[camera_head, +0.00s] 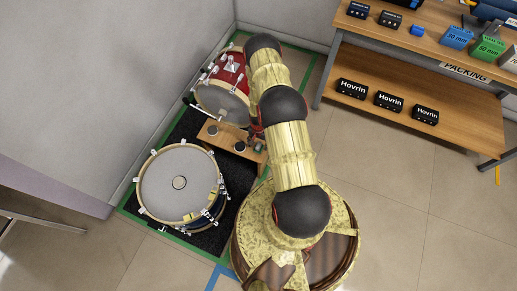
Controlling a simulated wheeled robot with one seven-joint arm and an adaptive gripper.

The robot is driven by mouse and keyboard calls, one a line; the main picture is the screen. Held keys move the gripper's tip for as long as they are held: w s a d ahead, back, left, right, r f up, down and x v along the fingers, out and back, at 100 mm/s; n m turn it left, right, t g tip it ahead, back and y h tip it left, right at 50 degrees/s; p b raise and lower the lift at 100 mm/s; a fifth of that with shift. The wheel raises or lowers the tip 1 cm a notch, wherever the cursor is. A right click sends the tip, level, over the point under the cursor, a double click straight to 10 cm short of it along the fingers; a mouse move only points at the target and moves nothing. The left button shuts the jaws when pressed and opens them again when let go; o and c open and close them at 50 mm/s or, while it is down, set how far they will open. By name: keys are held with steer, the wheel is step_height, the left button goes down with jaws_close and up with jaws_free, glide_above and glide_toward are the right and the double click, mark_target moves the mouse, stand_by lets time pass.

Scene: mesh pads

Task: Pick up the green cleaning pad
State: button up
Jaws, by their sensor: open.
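I cannot make out a green cleaning pad for certain. A small wooden table (222,136) stands between two drums, with a few small dark round items on it. Its right side is hidden behind my arm. Small yellow-green patches (187,217) show at the lower right edge of the large drum; I cannot tell what they are. My arm rises from my base and bends over near the red drum. My gripper is hidden behind the arm links.
A large drum (165,182) and a red drum (222,92) stand on a black mat edged with green tape. A wooden workbench (400,45) at upper right carries several boxes, including a green one (488,47). Its lower shelf (372,70) holds black Hovrin boxes. The floor at right is clear.

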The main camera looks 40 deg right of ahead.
step_height(320, 180, down, 2)
steer(key=shift+f, duration=0.15)
steer(key=shift+c, duration=0.3)
steer(key=c, duration=1.1)
steer(key=shift+c, duration=0.4)
